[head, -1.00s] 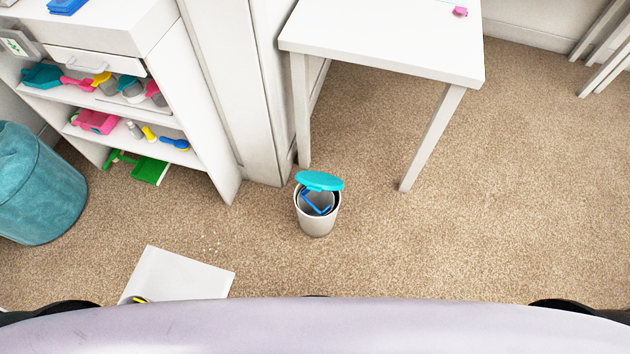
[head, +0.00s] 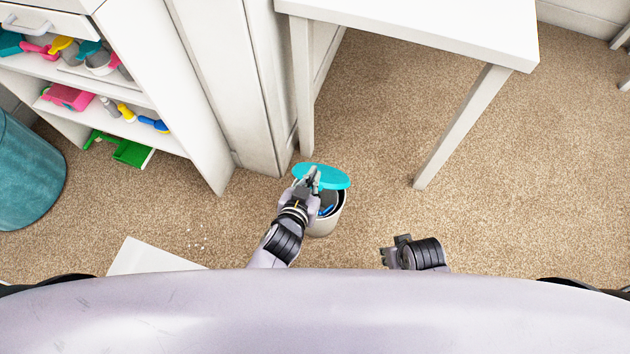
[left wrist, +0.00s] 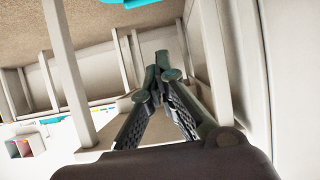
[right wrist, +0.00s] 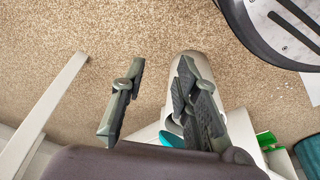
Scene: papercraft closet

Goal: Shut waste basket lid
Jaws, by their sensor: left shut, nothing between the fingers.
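The waste basket (head: 325,226) is a small pale bin on the carpet near the table leg. Its turquoise lid (head: 333,177) stands raised and tilted at the back, with the mouth open and something blue inside. My left gripper (head: 314,178) is shut and empty, in front of the lid and over the basket; whether it touches the lid is unclear. The left wrist view shows its fingertips together (left wrist: 165,68) and a turquoise edge at the top. My right gripper (head: 386,256) is open and empty, to the right of the basket. The right wrist view shows its fingers apart (right wrist: 158,95).
A white table (head: 420,25) stands behind the basket, its legs close by. A white shelf unit (head: 190,110) with colourful items is to the left. A teal bin (head: 25,180) is at the far left. The carpet to the right is clear.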

